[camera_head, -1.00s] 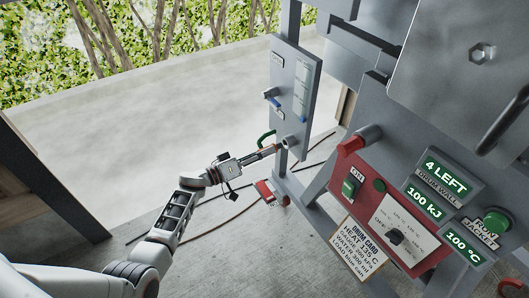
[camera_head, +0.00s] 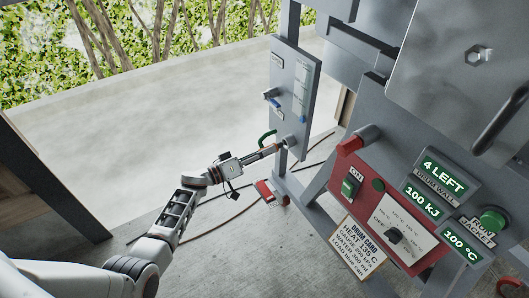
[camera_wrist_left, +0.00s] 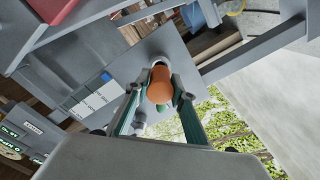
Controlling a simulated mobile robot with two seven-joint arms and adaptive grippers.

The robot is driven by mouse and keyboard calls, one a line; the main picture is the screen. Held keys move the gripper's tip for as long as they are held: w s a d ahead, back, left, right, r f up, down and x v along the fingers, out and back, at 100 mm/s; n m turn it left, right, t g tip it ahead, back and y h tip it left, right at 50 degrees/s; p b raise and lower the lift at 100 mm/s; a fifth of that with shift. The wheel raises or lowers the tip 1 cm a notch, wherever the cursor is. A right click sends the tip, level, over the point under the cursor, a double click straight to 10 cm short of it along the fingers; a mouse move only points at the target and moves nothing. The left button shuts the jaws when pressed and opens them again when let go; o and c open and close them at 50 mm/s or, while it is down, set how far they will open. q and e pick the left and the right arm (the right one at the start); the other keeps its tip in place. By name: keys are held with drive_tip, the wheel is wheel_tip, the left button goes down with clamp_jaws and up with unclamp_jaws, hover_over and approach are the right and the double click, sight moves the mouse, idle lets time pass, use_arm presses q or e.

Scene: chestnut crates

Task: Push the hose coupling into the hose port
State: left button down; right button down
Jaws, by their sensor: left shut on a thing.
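The hose coupling (camera_wrist_left: 160,86) is an orange cylinder between my left gripper's green-padded fingers in the wrist view. My left gripper (camera_head: 270,151) is shut on it. The hose port (camera_head: 290,141) is a short grey round fitting low on the grey upright panel. In the wrist view the port's rim (camera_wrist_left: 161,59) shows right behind the coupling. The coupling's front end is at the port mouth, roughly in line with it. The coupling hides most of the opening, so I cannot tell how deep it sits. My right gripper is not in view.
The grey panel (camera_head: 302,78) carries a blue-handled valve (camera_head: 273,101) above the port. A red control box (camera_head: 382,225) stands to the right. A reddish hose (camera_head: 213,222) lies on the concrete floor.

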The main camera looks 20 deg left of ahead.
use_arm(q)
drive_tip(key=shift+w+d, duration=0.3)
drive_tip(key=shift+w, duration=0.1)
drive_tip(key=shift+w, duration=0.1)
drive_tip(key=shift+w+d, duration=0.25)
drive_tip(key=shift+d, duration=0.05)
drive_tip(key=shift+w+d, duration=0.2)
drive_tip(key=shift+w, duration=0.05)
drive_tip(key=shift+w, duration=0.1)
drive_tip(key=shift+w+d, duration=0.15)
drive_tip(key=shift+d, duration=0.05)
drive_tip(key=shift+w+d, duration=0.1)
drive_tip(key=shift+w, duration=0.1)
drive_tip(key=c, duration=1.7)
unclamp_jaws()
drive_tip(key=shift+o, duration=0.3)
